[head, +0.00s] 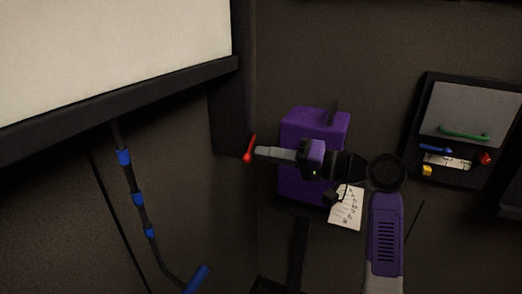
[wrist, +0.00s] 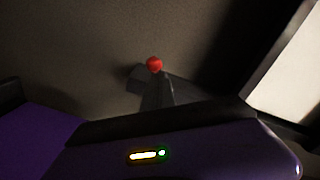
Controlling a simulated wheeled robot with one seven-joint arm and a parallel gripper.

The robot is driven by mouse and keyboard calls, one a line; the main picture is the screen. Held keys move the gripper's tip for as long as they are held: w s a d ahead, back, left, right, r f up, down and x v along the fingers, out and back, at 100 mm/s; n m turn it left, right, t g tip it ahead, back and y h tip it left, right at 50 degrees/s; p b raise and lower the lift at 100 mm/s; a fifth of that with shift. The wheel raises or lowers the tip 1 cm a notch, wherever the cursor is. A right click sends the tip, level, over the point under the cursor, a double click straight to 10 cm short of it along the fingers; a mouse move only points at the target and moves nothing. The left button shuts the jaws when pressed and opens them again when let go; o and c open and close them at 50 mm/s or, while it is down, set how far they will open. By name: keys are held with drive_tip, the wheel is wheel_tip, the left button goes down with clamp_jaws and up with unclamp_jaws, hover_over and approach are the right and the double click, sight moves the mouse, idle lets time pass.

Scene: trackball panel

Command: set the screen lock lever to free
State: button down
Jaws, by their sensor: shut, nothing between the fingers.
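A small red lever (head: 249,148) shows in the head view at the lower end of the dark post beside the screen (head: 120,45). It stands nearly upright with a slight tilt, its top leaning right. My gripper (head: 258,152) is shut and empty, its tip right beside the lever on the right. I cannot tell whether they touch. In the wrist view the lever's round red end (wrist: 154,64) shows just beyond my dark fingers (wrist: 157,95). The rest of the lever is hidden there. No free or locked marking is readable.
A purple box (head: 300,125) stands behind my gripper, with a white note (head: 346,207) below it. A wall panel (head: 470,105) with a green handle (head: 464,134) is at the right. A dark rod with blue bands (head: 138,199) hangs at the left.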

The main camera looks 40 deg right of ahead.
sight(251, 146)
drive_tip(key=s+r+n+g+h+p, duration=0.15)
drive_tip(key=s+r+n, duration=0.6)
drive_tip(key=n, duration=0.75)
drive_tip(key=w+a+f+p, duration=0.1)
drive_tip(key=w+f, duration=0.4)
drive_tip(key=w, duration=0.5)
drive_tip(key=shift+a+f+h, duration=0.15)
drive_tip(key=shift+f+h, duration=0.25)
drive_tip(key=shift+h, duration=0.05)
